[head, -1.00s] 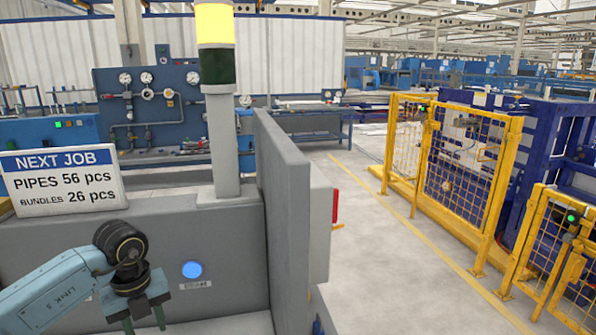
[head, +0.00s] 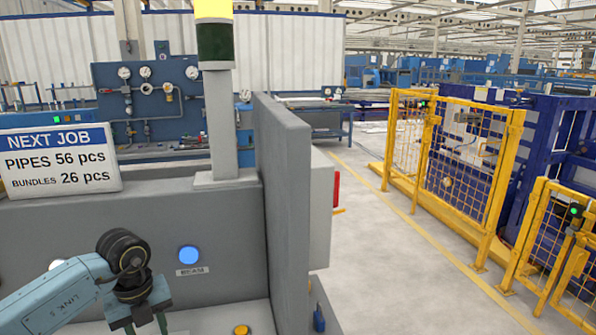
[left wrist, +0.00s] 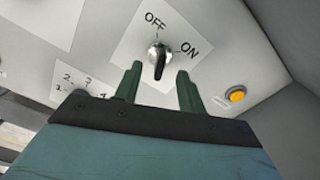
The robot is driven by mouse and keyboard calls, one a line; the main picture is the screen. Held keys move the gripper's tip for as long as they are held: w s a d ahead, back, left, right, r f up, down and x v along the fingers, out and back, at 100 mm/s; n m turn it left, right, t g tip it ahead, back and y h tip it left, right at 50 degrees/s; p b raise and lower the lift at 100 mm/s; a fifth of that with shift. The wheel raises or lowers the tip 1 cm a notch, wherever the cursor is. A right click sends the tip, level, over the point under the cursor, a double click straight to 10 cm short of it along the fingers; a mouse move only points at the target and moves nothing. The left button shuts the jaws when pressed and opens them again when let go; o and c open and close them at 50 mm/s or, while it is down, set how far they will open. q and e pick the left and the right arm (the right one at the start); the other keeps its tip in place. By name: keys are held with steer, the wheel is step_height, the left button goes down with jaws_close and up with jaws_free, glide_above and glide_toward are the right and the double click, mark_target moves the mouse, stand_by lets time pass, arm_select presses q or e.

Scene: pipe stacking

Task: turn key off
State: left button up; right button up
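In the left wrist view, a round silver key switch with a dark key grip (left wrist: 158,58) sits on a white plate marked OFF and ON. The dark grip lies roughly along the line of my fingers; I cannot surely tell which mark it is set to. My left gripper (left wrist: 158,83) is open, its two green fingers apart, with the key just beyond and between the fingertips. I see no clear contact. In the head view my left gripper (head: 142,322) is low at the left, cut by the bottom edge, and the key is not visible. My right gripper is not in view.
An orange button (left wrist: 236,94) is right of the switch; a numbered plate (left wrist: 85,84) is to its left. In the head view a blue lit button (head: 189,255) is on the grey console. A grey wall (head: 285,200) bounds the console on the right.

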arm_select(q)
steer(key=shift+f+b, duration=1.35)
steer(key=shift+f, duration=0.95)
steer(key=shift+r, duration=0.1)
steer(key=shift+c, duration=0.3)
jaws_close()
